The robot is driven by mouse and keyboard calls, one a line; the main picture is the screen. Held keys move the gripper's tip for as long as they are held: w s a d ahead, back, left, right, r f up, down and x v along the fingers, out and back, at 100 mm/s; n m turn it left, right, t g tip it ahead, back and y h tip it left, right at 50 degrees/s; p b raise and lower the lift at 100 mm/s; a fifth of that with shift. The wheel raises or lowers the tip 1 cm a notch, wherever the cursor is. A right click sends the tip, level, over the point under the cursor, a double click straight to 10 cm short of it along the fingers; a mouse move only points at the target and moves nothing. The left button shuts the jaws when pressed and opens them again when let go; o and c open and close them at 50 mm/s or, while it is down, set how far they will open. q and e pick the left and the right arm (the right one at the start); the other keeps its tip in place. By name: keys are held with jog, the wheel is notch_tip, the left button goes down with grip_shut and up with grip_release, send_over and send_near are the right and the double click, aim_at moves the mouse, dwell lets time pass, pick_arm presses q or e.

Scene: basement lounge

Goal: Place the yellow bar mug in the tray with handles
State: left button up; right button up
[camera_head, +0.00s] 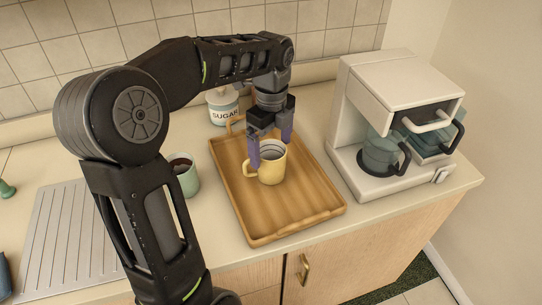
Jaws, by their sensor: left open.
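The yellow mug (272,168) stands upright inside the wooden tray (290,216), toward the tray's back half, its handle pointing left. The tray lies on the counter, with a handle at its far end. My left gripper (270,150) is open and points down at the mug. One purple finger is at the mug's left near the handle, and the other is behind its right rim. I cannot tell whether the fingers touch the mug. My right gripper is not in view.
A white coffee machine (394,75) with a glass pot stands right of the tray. A green mug (185,176) with dark contents stands left of it. A sugar jar (223,107) is behind. A ridged drainboard (70,240) lies at the left.

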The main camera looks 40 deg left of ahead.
pick_arm(q)
notch_tip(320, 180, up, 7)
jog(key=p, duration=0.1)
dwell(1.0)
